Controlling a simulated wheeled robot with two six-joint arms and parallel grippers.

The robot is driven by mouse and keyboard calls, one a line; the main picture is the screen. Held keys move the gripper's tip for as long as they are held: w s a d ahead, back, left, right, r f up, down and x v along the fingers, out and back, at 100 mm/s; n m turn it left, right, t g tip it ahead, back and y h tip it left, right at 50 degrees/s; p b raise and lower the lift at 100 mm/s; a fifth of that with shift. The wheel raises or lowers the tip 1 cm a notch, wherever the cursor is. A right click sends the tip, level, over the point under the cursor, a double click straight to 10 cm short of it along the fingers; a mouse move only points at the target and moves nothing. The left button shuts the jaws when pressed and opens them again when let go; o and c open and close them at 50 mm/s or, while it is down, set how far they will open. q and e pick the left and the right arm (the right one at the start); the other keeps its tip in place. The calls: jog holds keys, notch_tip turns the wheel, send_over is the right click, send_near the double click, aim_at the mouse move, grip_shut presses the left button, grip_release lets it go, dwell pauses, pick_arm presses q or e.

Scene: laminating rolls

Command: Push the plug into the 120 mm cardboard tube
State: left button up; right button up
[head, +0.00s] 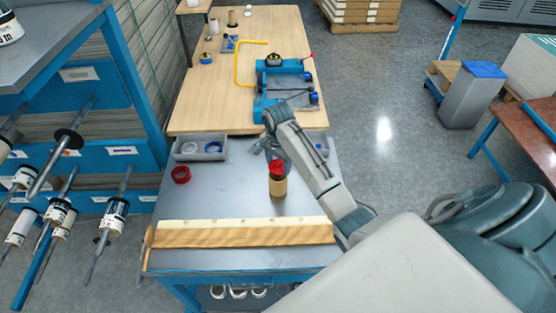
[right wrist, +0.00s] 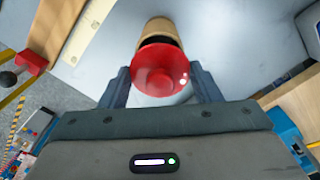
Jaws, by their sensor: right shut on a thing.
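The cardboard tube (head: 278,188) is short and tan and stands upright on the grey bench top. The red plug (head: 277,167) is at its upper end in the head view. In the right wrist view my right gripper (right wrist: 161,82) has its two dark fingers on either side of the red plug (right wrist: 160,68), shut on it. The tube (right wrist: 162,28) shows just beyond the plug, with a dark band at its mouth. I cannot tell whether the plug's lower part is inside the tube. My left gripper is not in view.
A wooden strip with a pale edge (head: 245,233) lies along the bench's front. A blue fixture (head: 285,80) stands on the wooden table behind. Bench surface around the tube is clear.

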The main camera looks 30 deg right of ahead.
aim_at(278, 169)
jog(key=shift+f, duration=1.65)
jog(key=shift+s+a+f, duration=0.1)
jog(key=shift+s+f, duration=0.05)
jog(key=shift+s, duration=0.1)
